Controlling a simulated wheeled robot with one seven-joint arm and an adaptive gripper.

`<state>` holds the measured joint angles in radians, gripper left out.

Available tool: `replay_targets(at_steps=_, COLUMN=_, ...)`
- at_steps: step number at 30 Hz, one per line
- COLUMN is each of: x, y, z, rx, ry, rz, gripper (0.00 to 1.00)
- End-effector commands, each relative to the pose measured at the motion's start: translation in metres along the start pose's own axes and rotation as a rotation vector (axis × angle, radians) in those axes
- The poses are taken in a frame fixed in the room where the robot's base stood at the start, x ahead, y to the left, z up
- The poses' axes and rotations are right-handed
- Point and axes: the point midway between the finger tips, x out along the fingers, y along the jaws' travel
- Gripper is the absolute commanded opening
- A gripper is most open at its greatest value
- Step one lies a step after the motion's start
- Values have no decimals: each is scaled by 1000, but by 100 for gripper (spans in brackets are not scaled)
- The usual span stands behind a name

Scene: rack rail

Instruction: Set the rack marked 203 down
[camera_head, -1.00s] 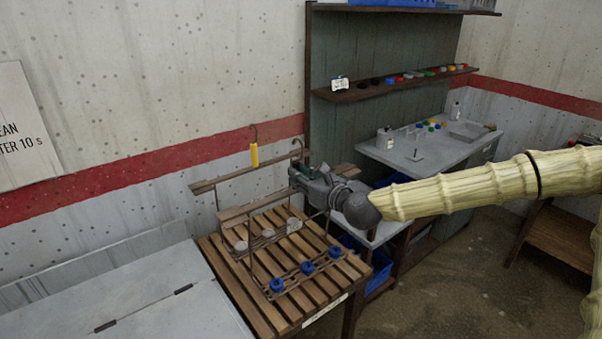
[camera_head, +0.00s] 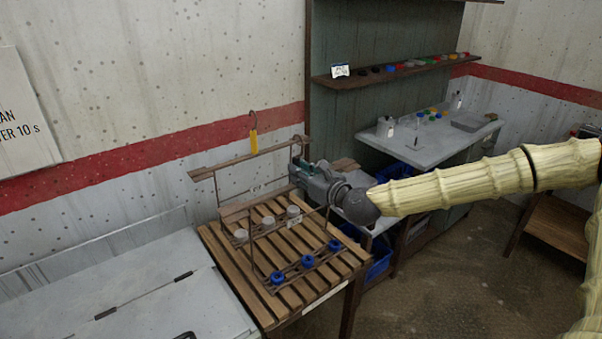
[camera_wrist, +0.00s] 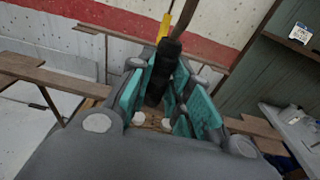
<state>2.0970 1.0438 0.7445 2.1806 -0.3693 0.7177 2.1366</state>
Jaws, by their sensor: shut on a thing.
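A brown wire rack (camera_head: 293,272) with several blue-capped items (camera_head: 308,261) along its low bar is at the slatted wooden table. Several pale grey round pieces (camera_head: 240,235) show behind the blue caps; I cannot tell whether they belong to the same rack. No number 203 is legible. I cannot tell whether the rack's feet touch the slats.
The slatted table (camera_head: 225,262) has a pale label on its front edge. A raised rail (camera_head: 235,162) behind it carries a hook with a yellow tag (camera_head: 254,142). A grey worktop (camera_head: 140,290) adjoins left. A blue bin (camera_head: 378,262) and a grey bench (camera_head: 430,148) stand right.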

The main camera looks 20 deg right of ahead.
Motion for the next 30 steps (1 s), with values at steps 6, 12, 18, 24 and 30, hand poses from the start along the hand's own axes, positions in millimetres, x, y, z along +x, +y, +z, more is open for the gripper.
replay_targets(at_steps=6, x=0, y=0, z=0, rx=-1, ry=-3, rz=0, gripper=0)
replay_targets(at_steps=12, x=0, y=0, z=-2, rx=-1, ry=-3, rz=0, gripper=0)
replay_targets(at_steps=18, x=1, y=0, z=-3, rx=-1, ry=-3, rz=0, gripper=0)
replay_targets(at_steps=24, x=1, y=0, z=-4, rx=-1, ry=-3, rz=0, gripper=0)
replay_targets(at_steps=30, x=1, y=0, z=-4, rx=-1, ry=-2, rz=0, gripper=45)
